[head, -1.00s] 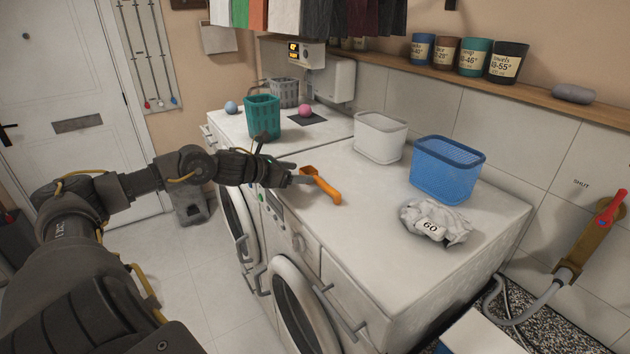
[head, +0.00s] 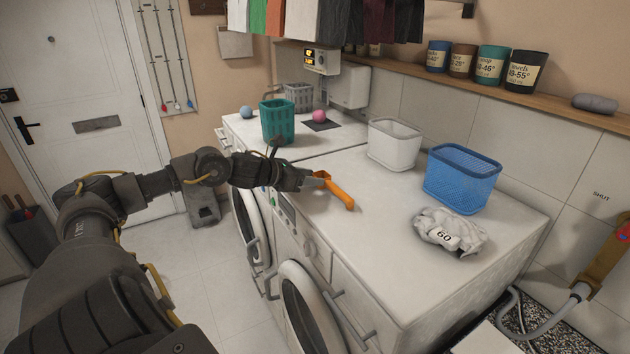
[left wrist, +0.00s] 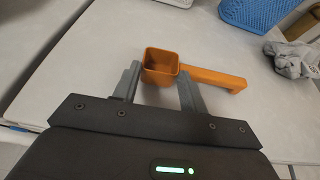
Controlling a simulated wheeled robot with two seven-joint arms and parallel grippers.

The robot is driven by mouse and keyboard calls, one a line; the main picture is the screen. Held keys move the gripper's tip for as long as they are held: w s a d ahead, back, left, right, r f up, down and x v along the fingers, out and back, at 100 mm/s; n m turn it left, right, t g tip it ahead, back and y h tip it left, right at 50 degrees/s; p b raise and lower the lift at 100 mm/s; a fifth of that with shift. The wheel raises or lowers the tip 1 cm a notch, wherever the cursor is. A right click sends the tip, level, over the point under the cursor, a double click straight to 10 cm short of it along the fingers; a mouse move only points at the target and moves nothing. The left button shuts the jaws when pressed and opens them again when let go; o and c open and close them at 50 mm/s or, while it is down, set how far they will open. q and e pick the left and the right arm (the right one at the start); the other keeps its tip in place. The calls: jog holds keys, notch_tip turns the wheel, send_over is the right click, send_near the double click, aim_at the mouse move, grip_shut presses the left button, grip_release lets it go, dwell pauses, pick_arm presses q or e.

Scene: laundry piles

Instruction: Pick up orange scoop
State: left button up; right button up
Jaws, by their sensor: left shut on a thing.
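The orange scoop (head: 340,194) lies at the front left of the white machine top, its handle pointing right and toward the front. My left gripper (head: 316,178) is at its cup end, low over the top. In the left wrist view the scoop's square cup (left wrist: 161,62) sits between the two fingertips (left wrist: 158,80), and its handle runs out to the right past the right finger. The left gripper is shut on the cup. I cannot see clear space under the scoop. My right gripper is in neither view.
A white basket (head: 395,147), a blue basket (head: 461,180) and a crumpled grey cloth marked 60 (head: 448,231) stand to the right on the same top. A teal basket (head: 277,122) and a pink ball (head: 319,116) are farther back. The top's front middle is clear.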

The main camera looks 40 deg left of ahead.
pick_arm(q)
notch_tip(320, 180, up, 3)
jog(key=shift+f+b, duration=0.1)
jog(key=shift+b, duration=0.35)
jog(key=s+a+r+b, duration=0.1)
jog(key=b, duration=0.3)
jog(key=s+a+r+b, duration=0.1)
jog(key=b, duration=0.3)
jog(key=shift+s+a+r+b, duration=0.15)
jog(key=shift+s+r+b, duration=0.1)
jog(key=shift+r+b, duration=0.1)
jog(key=s+a+r+b, duration=0.4)
jog(key=s+a+r, duration=0.3)
jog(key=s, duration=0.1)
jog(key=shift+r+b, duration=0.15)
jog(key=shift+b, duration=0.15)
